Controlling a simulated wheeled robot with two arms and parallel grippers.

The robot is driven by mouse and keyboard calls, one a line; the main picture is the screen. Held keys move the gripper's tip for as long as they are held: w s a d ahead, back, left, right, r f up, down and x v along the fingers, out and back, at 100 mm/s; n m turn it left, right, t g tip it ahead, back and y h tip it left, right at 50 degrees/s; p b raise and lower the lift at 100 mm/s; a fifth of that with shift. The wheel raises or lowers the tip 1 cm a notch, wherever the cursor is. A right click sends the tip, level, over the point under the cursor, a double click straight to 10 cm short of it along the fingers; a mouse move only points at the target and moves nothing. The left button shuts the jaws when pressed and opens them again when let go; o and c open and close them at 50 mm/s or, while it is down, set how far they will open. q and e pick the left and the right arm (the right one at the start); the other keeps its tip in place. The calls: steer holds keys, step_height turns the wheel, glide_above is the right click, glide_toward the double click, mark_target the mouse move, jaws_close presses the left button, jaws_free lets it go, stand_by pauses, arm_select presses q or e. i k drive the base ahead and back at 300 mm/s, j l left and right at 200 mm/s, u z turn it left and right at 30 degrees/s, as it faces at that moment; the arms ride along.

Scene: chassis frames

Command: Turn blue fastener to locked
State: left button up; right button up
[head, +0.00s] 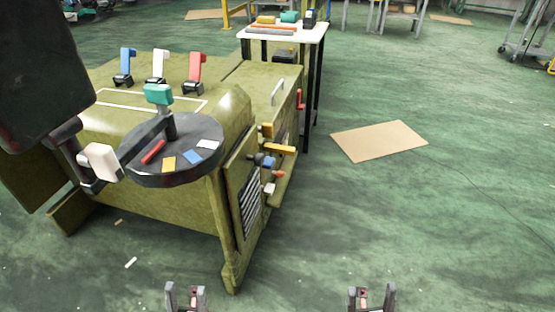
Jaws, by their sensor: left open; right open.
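A blue upright lever-like fastener (126,62) stands on a black base at the far left of the olive chassis top (222,83). It leans slightly, and its locked or unlocked state cannot be told from here. A white one (157,64) and a red one (196,67) stand to its right. My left gripper (186,290) is open and empty at the bottom edge, well in front of the chassis. My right gripper (372,291) is open and empty further right, over the floor. Both are far from the blue fastener.
A black round disc (205,130) with coloured pieces and a teal-topped handle (158,95) is at the chassis front. Coloured knobs (270,163) stick out of its right side. A table (310,32) stands behind. Cardboard (380,141) lies on open floor at right.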

mark_target(269, 161)
steer(key=i+l, duration=0.2)
steer(key=l, duration=0.15)
steer(key=i+l+u, duration=0.1)
steer(key=i+l, duration=0.35)
steer(key=l, duration=0.25)
